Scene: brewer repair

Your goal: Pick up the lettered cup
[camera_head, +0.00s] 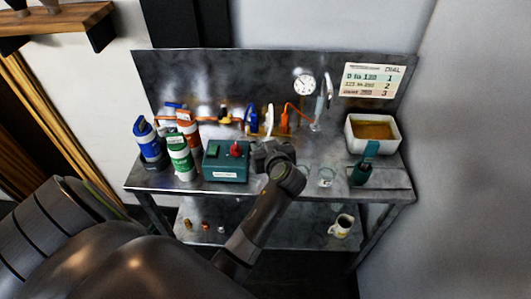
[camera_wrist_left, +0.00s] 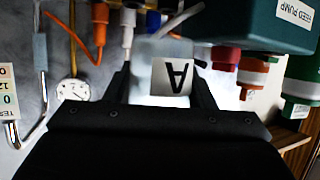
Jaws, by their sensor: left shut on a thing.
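The lettered cup (camera_wrist_left: 146,76) is a pale, see-through cup with a white label bearing a black letter A. It shows in the left wrist view between the two dark fingers of my left gripper (camera_wrist_left: 162,80), which is shut on it. In the head view my left gripper (camera_head: 273,152) is over the bench, just right of the green box. There the wrist hides the cup, and I cannot tell whether it is clear of the bench top. My right gripper is in neither view.
The green box (camera_head: 226,174) with a red knob stands close left of my gripper. Blue, green and orange bottles (camera_head: 181,163) stand farther left. A clear glass (camera_head: 326,177), a teal tool (camera_head: 361,173) and a white basin (camera_head: 373,145) are right. A mug (camera_head: 342,226) sits below.

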